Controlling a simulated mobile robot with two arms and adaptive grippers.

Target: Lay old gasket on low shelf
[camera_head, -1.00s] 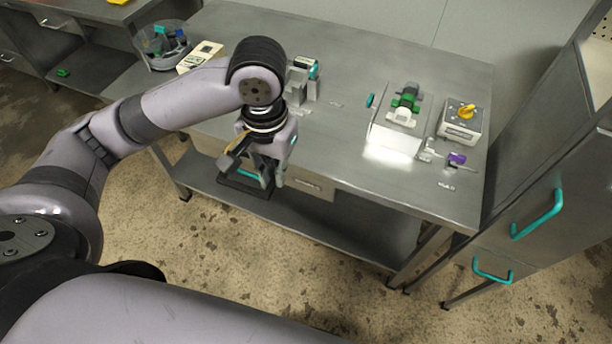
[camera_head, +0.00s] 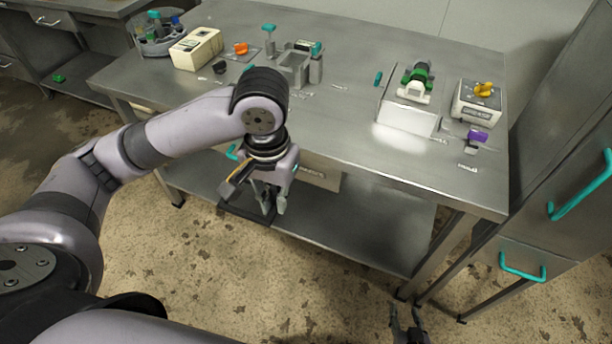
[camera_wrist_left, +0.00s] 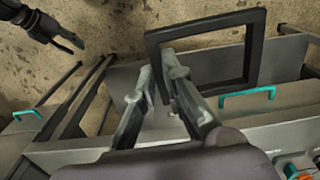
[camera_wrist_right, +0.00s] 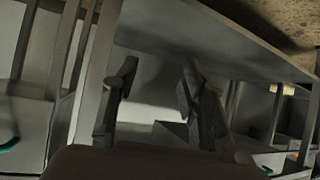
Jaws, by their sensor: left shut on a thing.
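The old gasket is a black square frame (camera_wrist_left: 251,45), seen whole in the left wrist view. My left gripper (camera_wrist_left: 158,82) is shut on one side bar of it. In the head view the left gripper (camera_head: 270,208) hangs in front of the workbench, and the gasket (camera_head: 232,212) shows partly behind the fingers, near the low shelf's front edge. I cannot tell whether it touches the shelf. The low shelf (camera_head: 350,228) is a bare grey metal sheet under the workbench. My right gripper (camera_head: 408,325) is open and empty at the bottom; its spread fingers show in the right wrist view (camera_wrist_right: 155,95).
The workbench top (camera_head: 345,125) overhangs the shelf, with a drawer with a teal handle (camera_head: 232,152) below it. A bench leg (camera_head: 440,255) stands at the right end. A cabinet (camera_head: 560,200) with teal handles is further right. Floor in front is clear.

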